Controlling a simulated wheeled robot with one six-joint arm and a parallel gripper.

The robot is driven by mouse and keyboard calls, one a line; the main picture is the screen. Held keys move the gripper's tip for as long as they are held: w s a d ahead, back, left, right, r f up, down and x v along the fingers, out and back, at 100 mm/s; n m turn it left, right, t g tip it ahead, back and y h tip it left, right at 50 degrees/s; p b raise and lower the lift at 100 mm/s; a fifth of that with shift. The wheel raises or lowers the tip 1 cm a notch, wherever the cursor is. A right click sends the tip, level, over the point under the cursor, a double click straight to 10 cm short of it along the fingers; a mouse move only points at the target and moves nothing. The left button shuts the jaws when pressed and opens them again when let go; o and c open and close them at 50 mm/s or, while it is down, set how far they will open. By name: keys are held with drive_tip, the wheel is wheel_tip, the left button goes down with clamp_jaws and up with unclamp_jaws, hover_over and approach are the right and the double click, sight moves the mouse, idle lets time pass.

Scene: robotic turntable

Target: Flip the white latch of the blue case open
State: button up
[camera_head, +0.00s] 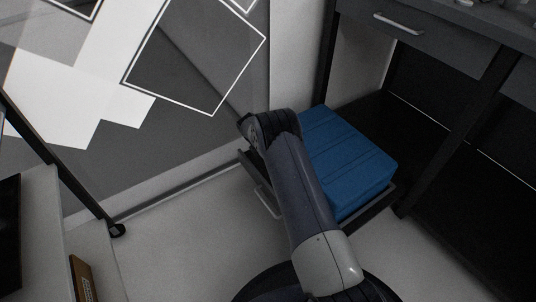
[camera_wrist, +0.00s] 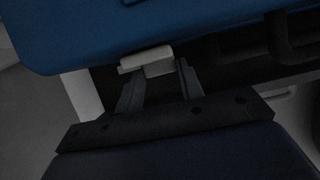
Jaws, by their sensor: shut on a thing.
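In the wrist view the side of the blue case (camera_wrist: 190,25) fills the top of the picture. The white latch (camera_wrist: 147,61) sits at the lower edge of the case. My gripper (camera_wrist: 160,82) is at the latch, with one finger on each side of its lower part, shut on it. In the head view my gripper is hidden behind my arm. I cannot tell the latch's exact angle.
A desk with a drawer handle (camera_head: 398,23) stands above and to the right of the case. The shelf's dark edge (camera_head: 372,207) runs along the front of the case. A patterned wall (camera_head: 195,60) is close on the left. Light floor (camera_head: 195,225) is clear left of my arm.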

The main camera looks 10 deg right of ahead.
drive_tip(key=shift+s+a+r+g+y+b, duration=0.15)
drive_tip(key=shift+r+g+y+b, duration=0.4)
drive_tip(key=shift+y, duration=1)
drive_tip(key=shift+a+r+g+y+b, duration=0.25)
drive_tip(key=shift+r+g+y, duration=0.35)
drive_tip(key=shift+y, duration=0.9)
drive_tip(key=shift+s+a+r+g+y+b, duration=0.1)
drive_tip(key=shift+r+g+y+b, duration=0.5)
drive_tip(key=shift+y, duration=0.95)
drive_tip(key=shift+f+g+y, duration=0.1)
drive_tip(key=shift+g+y, duration=0.2)
drive_tip(key=shift+g, duration=0.05)
drive_tip(key=o, duration=1)
